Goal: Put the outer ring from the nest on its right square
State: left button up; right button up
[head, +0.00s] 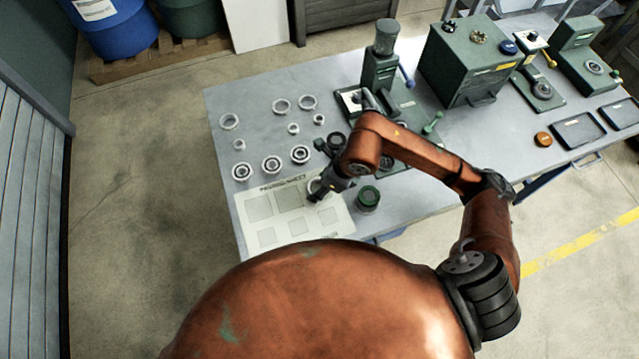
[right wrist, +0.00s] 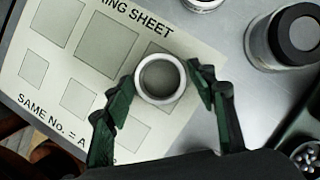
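My right gripper (head: 316,193) is over the right part of the white ring sheet (head: 244,222). In the right wrist view its two fingers (right wrist: 160,80) stand on either side of a pale metal outer ring (right wrist: 141,92) and appear to touch it. The ring looks slightly above the sheet (right wrist: 60,58), over the right-hand large square (right wrist: 181,101), which it partly hides. The middle large square (right wrist: 105,45) and the left large square (right wrist: 47,22) are empty. Three smaller squares lie in the row below. My left gripper is out of view.
Several loose rings and bearings, such as one bearing (head: 271,164), lie behind the sheet. A round green-topped pot (head: 368,198) stands just right of it. A green press (head: 380,70) and a green cabinet machine (head: 465,60) stand farther back. The table's left edge is clear.

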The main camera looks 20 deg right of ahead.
jog(key=shift+o, duration=1)
jog(key=shift+r, duration=0.1)
jog(key=shift+r, duration=0.3)
jog(key=p+v, duration=0.1)
jog(key=v, duration=1)
jog(key=shift+s+d+r, duration=0.15)
jog(key=shift+s+r, duration=0.05)
jog(key=shift+d, duration=0.1)
